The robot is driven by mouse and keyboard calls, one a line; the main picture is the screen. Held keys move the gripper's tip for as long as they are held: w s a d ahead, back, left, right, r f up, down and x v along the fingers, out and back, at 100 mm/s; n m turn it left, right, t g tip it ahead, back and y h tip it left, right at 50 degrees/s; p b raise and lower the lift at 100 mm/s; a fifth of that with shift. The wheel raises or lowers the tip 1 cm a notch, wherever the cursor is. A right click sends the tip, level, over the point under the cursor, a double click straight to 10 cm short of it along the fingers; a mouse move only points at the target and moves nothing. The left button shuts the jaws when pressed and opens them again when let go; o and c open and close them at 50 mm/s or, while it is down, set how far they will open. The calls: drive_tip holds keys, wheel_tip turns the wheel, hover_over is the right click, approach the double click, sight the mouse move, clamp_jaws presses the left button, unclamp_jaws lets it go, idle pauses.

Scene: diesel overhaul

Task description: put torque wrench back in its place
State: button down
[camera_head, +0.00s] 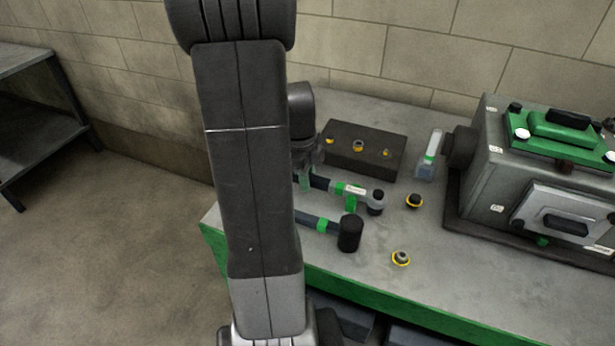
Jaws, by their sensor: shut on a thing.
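The torque wrench (347,188) has a dark handle, green bands, a pale label and a round dark-capped head at its right end. It points right over the left part of the workbench. My gripper (307,176) is shut on the handle near its left end; my arm hides much of the gripper and the handle's far end. A small green piece (351,204) shows just below the wrench. I cannot tell whether the wrench touches the bench or is held just above it.
A black-headed mallet (349,233) lies in front of the wrench. A dark block (365,152) with small brass-coloured parts stands behind it. A grey engine unit (540,180) fills the bench's right side.

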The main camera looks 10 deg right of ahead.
drive_tip(key=c, duration=1.2)
unclamp_jaws()
drive_tip(key=shift+f, duration=0.1)
wheel_tip(320, 180, up, 14)
drive_tip(key=a, duration=0.1)
drive_tip(key=shift+w+a, duration=0.15)
drive_tip(key=shift+w, duration=0.25)
drive_tip(key=shift+f, duration=0.15)
drive_tip(key=f, duration=0.4)
drive_tip(key=d+f, duration=0.1)
drive_tip(key=f, duration=0.8)
drive_tip(key=shift+s+d+p, duration=0.2)
drive_tip(key=shift+s+p, duration=0.2)
drive_tip(key=shift+r, duration=0.35)
drive_tip(key=shift+f, duration=0.1)
